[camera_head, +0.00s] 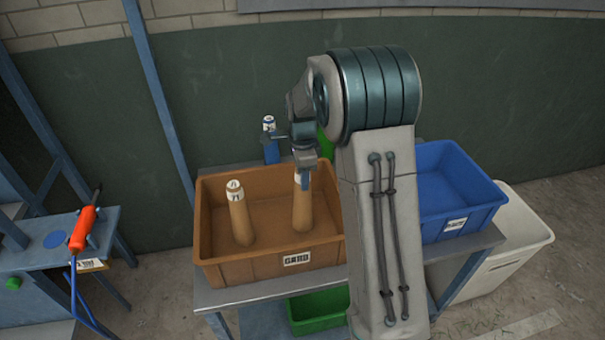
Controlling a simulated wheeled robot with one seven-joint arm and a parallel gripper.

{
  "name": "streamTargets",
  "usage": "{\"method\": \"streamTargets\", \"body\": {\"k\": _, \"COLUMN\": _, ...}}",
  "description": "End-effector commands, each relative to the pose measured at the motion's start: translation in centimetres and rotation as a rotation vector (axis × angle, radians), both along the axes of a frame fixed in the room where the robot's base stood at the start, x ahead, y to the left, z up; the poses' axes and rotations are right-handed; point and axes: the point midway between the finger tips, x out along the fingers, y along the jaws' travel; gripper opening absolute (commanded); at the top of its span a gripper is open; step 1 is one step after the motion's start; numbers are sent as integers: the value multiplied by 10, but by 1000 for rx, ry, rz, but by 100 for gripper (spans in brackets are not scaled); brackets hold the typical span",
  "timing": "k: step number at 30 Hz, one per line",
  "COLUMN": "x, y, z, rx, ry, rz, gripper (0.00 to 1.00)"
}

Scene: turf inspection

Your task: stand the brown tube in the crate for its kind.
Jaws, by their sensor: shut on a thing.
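The brown crate (222,273) stands on the grey table, with a white lettered label on its front. One brown tube (241,222) with a white top marked 71 stands in its left part, leaning slightly. My gripper (304,178) points down over the crate's right part, shut on the top of a second brown tube (303,212). That tube is upright, its lower end inside the crate walls. I cannot tell whether it touches the crate floor. My gripper covers part of its white top.
A blue crate (462,196) stands to the right, partly behind my arm. A blue tube (271,150) and a green thing (325,146) show behind the brown crate. A green crate (320,312) is below, a white bin (524,232) at right. An orange-handled tool (82,230) is on the left bench.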

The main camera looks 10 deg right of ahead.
Motion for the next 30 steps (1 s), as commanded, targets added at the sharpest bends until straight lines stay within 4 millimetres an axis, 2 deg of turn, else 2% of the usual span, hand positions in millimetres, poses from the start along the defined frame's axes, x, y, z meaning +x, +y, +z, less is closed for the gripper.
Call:
{"method": "streamTargets", "body": {"k": 4, "x": 0, "y": 0, "z": -2, "rx": 0, "ry": 0, "rz": 0, "gripper": 6}}
{"method": "streamTargets", "body": {"k": 5, "x": 0, "y": 0, "z": -2, "rx": 0, "ry": 0, "rz": 0, "gripper": 44}}
{"method": "streamTargets", "body": {"k": 6, "x": 0, "y": 0, "z": -2, "rx": 0, "ry": 0, "rz": 0, "gripper": 55}}
{"method": "streamTargets", "body": {"k": 7, "x": 0, "y": 0, "z": -2, "rx": 0, "ry": 0, "rz": 0, "gripper": 61}}
{"method": "streamTargets", "body": {"k": 15, "x": 0, "y": 0, "z": -1, "rx": 0, "ry": 0, "rz": 0, "gripper": 61}}
{"method": "streamTargets", "body": {"k": 19, "x": 0, "y": 0, "z": 7, "rx": 0, "ry": -1, "rz": 0, "gripper": 61}}
{"method": "streamTargets", "body": {"k": 23, "x": 1, "y": 0, "z": 25, "rx": -1, "ry": -5, "rz": 0, "gripper": 61}}
{"method": "streamTargets", "body": {"k": 30, "x": 1, "y": 0, "z": 80, "rx": 0, "ry": -6, "rz": 1, "gripper": 61}}
